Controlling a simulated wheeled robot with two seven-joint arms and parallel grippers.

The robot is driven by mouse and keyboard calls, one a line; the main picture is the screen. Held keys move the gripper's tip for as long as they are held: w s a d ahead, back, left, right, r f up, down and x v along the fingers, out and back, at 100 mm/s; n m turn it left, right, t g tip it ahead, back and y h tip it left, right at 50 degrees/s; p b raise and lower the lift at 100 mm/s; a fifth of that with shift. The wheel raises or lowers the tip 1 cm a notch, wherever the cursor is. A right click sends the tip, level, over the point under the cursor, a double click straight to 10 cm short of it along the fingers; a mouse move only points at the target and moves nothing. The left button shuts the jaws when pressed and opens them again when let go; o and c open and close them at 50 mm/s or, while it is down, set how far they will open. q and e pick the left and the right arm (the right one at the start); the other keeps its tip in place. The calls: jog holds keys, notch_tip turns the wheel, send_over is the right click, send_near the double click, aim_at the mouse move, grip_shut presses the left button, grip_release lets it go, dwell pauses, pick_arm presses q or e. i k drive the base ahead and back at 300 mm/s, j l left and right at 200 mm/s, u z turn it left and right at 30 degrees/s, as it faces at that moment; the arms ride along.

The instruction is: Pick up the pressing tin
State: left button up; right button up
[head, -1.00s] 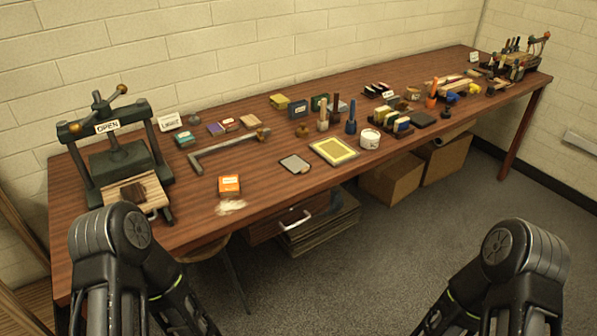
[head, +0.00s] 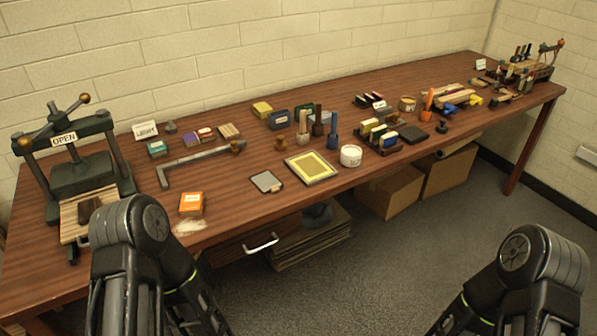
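No label that I can read marks one thing as the pressing tin. Tin-like things on the table are an orange box with a pale label (head: 191,203) at the near left edge, beside a patch of pale powder, a round white tub (head: 350,156) near the front edge, and a round tan tub (head: 407,103) farther back. A dark green screw press (head: 75,172) with an OPEN sign stands at the far left. Both my arms show at the bottom of the view, short of the table objects. Neither gripper's fingers are in view.
The long wooden table (head: 230,215) runs along the wall. A metal angle bar (head: 200,163), a yellow-framed tray (head: 310,167), a grey pad (head: 266,181), stamps and small boxes lie on it. Cardboard boxes (head: 390,192) stand beneath. Grey floor is clear at front right.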

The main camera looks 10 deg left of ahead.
aim_at(266, 181)
jog(key=i+l, duration=0.2)
jog(key=l, duration=0.15)
jog(key=i+l, duration=0.4)
jog(key=l, duration=0.25)
